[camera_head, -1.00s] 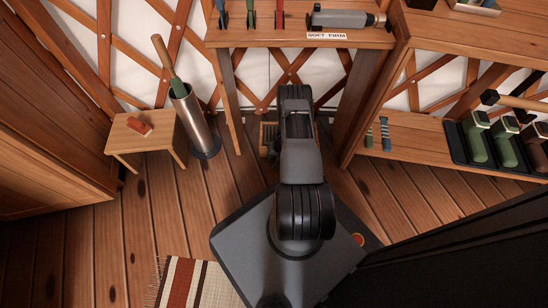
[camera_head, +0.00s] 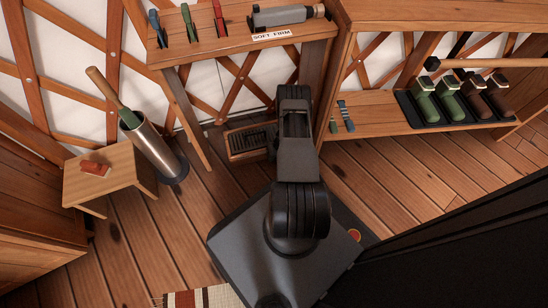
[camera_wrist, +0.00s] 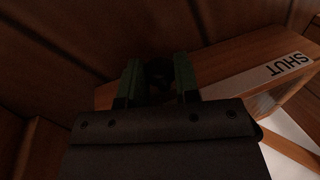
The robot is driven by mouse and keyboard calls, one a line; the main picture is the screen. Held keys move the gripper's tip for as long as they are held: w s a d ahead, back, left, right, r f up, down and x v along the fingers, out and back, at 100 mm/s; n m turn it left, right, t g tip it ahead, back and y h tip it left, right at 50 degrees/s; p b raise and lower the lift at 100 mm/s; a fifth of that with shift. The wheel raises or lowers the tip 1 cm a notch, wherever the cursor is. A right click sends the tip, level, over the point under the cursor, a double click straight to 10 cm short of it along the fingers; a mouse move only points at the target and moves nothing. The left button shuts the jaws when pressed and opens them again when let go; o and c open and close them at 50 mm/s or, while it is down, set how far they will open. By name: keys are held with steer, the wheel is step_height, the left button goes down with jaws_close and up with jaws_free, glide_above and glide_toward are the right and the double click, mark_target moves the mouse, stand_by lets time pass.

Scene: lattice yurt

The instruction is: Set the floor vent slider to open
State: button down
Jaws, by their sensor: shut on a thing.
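The floor vent (camera_head: 248,143) is a wooden frame with a dark slatted grille, low on the floor under the bench in the head view. My arm hides its right side. In the wrist view, a wooden vent edge (camera_wrist: 225,75) carries a white SHUT label (camera_wrist: 290,66). My gripper (camera_wrist: 157,80) has its two green-lined fingers on either side of a dark round slider knob (camera_wrist: 158,70), shut on it. The knob is dim, and the slider's exact position along its slot cannot be told. In the head view my arm hides the gripper.
A wooden bench (camera_head: 225,50) with a labelled grey device (camera_head: 285,16) stands above the vent. Left are a metal cylinder (camera_head: 155,147) and a small stool (camera_head: 110,170). Right is a low shelf (camera_head: 375,118) with boots in a black tray (camera_head: 412,118). Floorboards at right (camera_head: 420,180) are clear.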

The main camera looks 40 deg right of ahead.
steer(key=c, duration=1.1)
jaws_free()
steer(key=shift+s+d, duration=0.1)
steer(key=shift+d, duration=0.15)
steer(key=shift+o, duration=1.4)
steer(key=shift+a, duration=0.1)
steer(key=p+v, duration=0.6)
steer(key=v, duration=0.8)
steer(key=shift+a+f, duration=0.1)
